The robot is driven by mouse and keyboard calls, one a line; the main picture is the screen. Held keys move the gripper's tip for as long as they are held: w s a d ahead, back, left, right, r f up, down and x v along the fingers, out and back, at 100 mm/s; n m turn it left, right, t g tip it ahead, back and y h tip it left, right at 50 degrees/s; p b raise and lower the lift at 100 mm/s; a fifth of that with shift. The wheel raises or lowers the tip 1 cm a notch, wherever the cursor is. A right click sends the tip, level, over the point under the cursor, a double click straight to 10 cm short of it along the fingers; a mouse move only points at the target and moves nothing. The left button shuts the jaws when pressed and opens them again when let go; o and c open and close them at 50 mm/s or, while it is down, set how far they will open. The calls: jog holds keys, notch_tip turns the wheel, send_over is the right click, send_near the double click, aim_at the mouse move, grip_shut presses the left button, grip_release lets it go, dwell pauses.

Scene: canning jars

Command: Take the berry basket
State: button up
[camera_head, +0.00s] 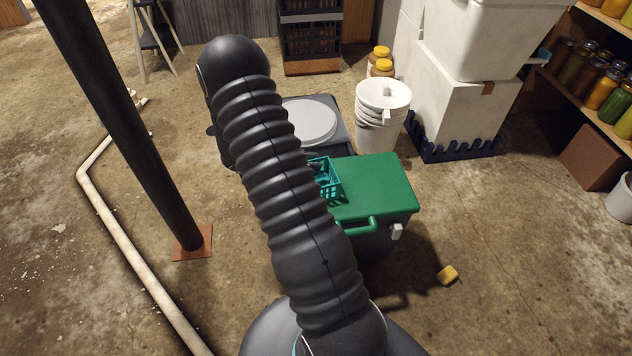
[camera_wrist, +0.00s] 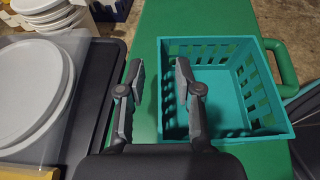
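The berry basket (camera_wrist: 270,107) is a teal, slatted, open-topped box standing on a green cooler lid (camera_wrist: 205,18). In the head view the basket (camera_head: 328,178) is partly hidden behind my arm. In the wrist view my gripper (camera_wrist: 160,72) is open, with a gap between its two fingers. The basket's left wall lies between the fingers in the picture; the right finger appears over the basket's inside and the left finger over the lid. I cannot tell how far the fingertips are above the rim, and I see no contact. The gripper is hidden in the head view.
A grey box with round white lids (camera_wrist: 35,90) stands left of the cooler. Stacked white buckets (camera_head: 380,112) stand behind it. A black post (camera_head: 130,120) and a pale pipe (camera_head: 130,240) are at left.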

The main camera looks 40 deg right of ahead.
grip_shut()
jog(key=shift+r, duration=0.1)
